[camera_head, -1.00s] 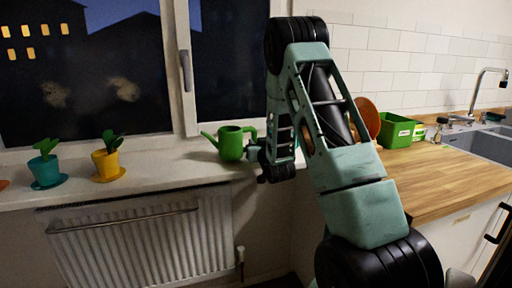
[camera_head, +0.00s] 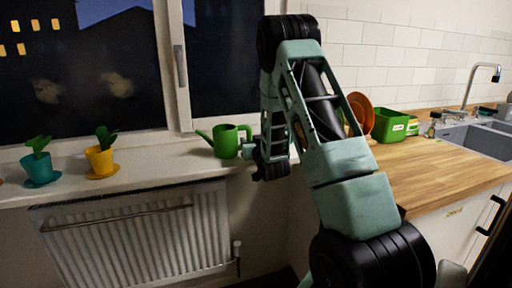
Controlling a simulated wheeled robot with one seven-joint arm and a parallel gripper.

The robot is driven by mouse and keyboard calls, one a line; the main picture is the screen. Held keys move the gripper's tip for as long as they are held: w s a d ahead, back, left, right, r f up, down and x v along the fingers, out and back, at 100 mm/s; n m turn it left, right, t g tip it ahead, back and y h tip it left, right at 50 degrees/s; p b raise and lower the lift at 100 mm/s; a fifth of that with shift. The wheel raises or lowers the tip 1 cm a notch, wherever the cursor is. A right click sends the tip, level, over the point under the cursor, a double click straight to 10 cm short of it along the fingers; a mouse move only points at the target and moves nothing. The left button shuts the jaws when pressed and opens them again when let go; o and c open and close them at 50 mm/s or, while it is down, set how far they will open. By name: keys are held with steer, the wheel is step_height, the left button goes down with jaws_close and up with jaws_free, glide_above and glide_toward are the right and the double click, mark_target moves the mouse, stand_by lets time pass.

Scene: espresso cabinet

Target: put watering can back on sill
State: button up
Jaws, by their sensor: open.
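The green watering can (camera_head: 225,141) stands upright on the white window sill (camera_head: 160,160), near its right end. Its spout points left and its handle faces right. My gripper (camera_head: 250,148) is at the handle side of the can, at about the same height. The gripper is open, but its fingers are small and partly covered by my own arm, so I cannot tell whether they touch the handle.
A teal pot (camera_head: 40,167) and a yellow pot (camera_head: 100,160) with plants stand on the sill at the left. A radiator (camera_head: 140,235) is below. A wooden counter (camera_head: 440,175) with a green box (camera_head: 390,125) lies right. The sill between yellow pot and can is clear.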

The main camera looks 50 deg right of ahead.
steer(key=p+v, duration=0.5)
steer(key=v, duration=0.7)
steer(key=shift+w+a, duration=0.1)
